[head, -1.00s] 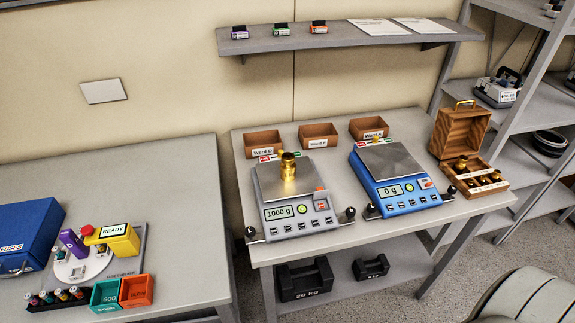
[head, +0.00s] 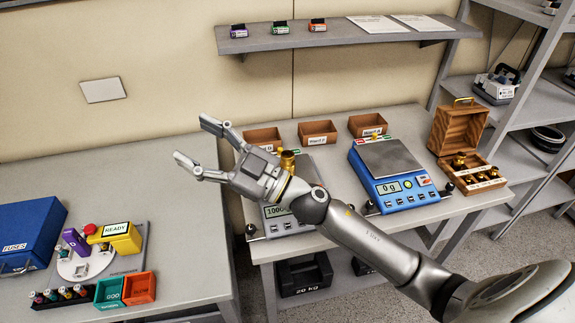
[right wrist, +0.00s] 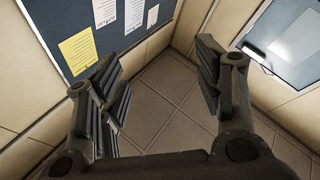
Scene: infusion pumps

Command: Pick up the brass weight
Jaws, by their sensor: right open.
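A brass weight (head: 287,161) stands on the pan of the grey scale, whose display (head: 278,211) is partly covered by my right arm. Only the weight's upper part shows, behind my right gripper. My right gripper (head: 196,142) is open and empty, raised in front of the grey scale. Its fingers point to the left, past the weight and away from it. In the right wrist view, nothing is between the spread fingers (right wrist: 158,75). My left gripper is out of view.
A blue scale (head: 395,172) reading 0 g stands to the right, beside an open wooden box (head: 462,130) with smaller brass weights. Small brown bins (head: 318,133) line the back. The left table (head: 110,185) holds a blue case (head: 30,232) and a yellow READY device (head: 122,241).

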